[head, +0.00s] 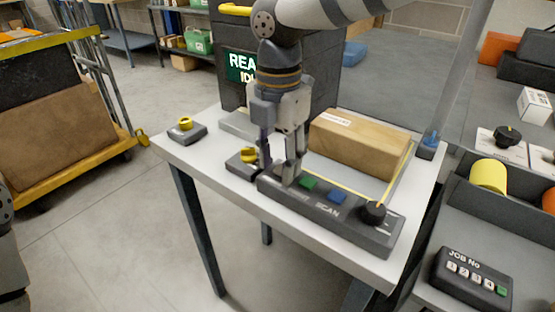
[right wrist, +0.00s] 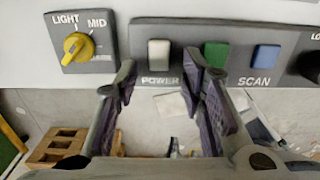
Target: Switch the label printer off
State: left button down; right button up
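A dark machine with a lit green screen (head: 241,67), which looks like the label printer, stands behind the table; my arm covers part of its text. The grey control strip (head: 328,215) lies along the table's front edge. In the right wrist view its white POWER switch (right wrist: 159,54) sits left of a green button (right wrist: 215,54) and a blue button (right wrist: 265,57). In the head view my fingers hide the switch. My right gripper (head: 278,172) points down at the strip's left end. In its wrist view, the fingers (right wrist: 162,82) are apart, empty, below the switch.
A yellow LIGHT knob (right wrist: 77,46) sits left of the strip. A black knob (head: 373,212) is at the strip's right end. A brown box (head: 358,143) lies behind the strip. Another yellow-topped control (head: 185,124) stands at the table's left. A JOB No keypad (head: 472,277) is at right.

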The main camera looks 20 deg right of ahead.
jog(key=shift+f, duration=0.2)
grip_shut()
jog(key=shift+w+d+f+g+y+b, duration=0.15)
jog(key=shift+w+g+y+b, duration=0.15)
jog(key=shift+g+y, duration=0.25)
jog(key=shift+y, duration=0.35)
jog(key=shift+s+r, duration=0.15)
jog(key=shift+r, duration=0.1)
pick_arm(q)
jog(key=shift+s+f, duration=0.45)
pick_arm(e)
grip_release()
notch_tip(320, 180, up, 12)
jog(key=w+d, duration=0.1)
jog(key=d, duration=0.1)
jog(key=shift+w, duration=0.3)
